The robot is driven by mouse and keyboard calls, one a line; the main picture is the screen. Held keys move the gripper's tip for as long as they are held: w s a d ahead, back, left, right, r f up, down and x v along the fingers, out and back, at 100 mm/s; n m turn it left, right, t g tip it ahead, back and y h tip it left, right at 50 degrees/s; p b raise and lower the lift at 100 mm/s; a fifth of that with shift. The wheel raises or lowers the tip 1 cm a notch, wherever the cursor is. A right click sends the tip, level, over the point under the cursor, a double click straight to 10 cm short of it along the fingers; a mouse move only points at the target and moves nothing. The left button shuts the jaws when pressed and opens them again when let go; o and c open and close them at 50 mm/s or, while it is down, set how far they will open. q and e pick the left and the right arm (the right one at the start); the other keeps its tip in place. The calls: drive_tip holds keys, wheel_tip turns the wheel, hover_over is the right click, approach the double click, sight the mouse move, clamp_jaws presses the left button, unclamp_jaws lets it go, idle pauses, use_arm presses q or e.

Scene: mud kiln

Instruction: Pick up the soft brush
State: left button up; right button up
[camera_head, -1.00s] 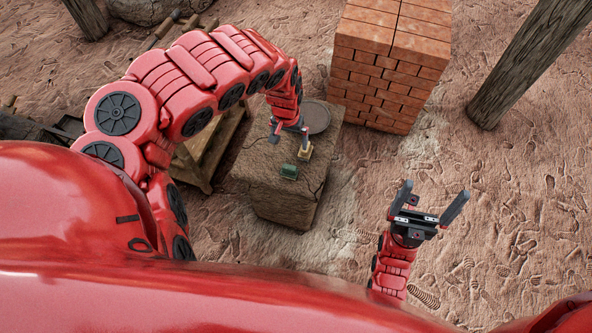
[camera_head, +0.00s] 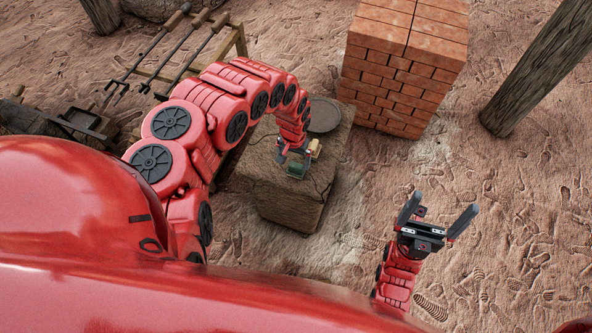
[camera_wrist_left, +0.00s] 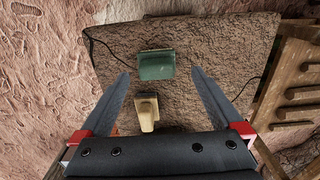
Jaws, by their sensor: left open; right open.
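A small cream-tan piece (camera_head: 315,147), which looks like the soft brush, stands on top of a stone block (camera_head: 285,205). Its bristles cannot be made out. In the left wrist view the cream piece (camera_wrist_left: 147,110) is between the fingers, near the palm, with a gap on both sides. A green block (camera_wrist_left: 156,65) lies just beyond the fingertips; it also shows in the head view (camera_head: 296,170). My left gripper (camera_head: 295,154) is open and empty, low over the stone block. My right gripper (camera_head: 436,214) is open and empty over bare ground, away from the block.
A round grey disc (camera_head: 324,115) lies at the back of the stone block. A brick stack (camera_head: 400,75) stands behind it and a wooden post (camera_head: 535,70) at right. A rack with long tools (camera_head: 180,55) is at left. Ground at right is open.

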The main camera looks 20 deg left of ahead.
use_arm(q)
drive_tip(key=f, duration=0.1)
drive_tip(key=d+f, duration=0.1)
drive_tip(key=f, duration=0.1)
drive_tip(key=shift+w+f, duration=0.1)
drive_tip(key=shift+w, duration=0.1)
drive_tip(key=shift+a+f, duration=0.2)
drive_tip(key=shift+f, duration=0.4)
drive_tip(key=c, duration=1.5)
drive_tip(key=shift+r, duration=0.1)
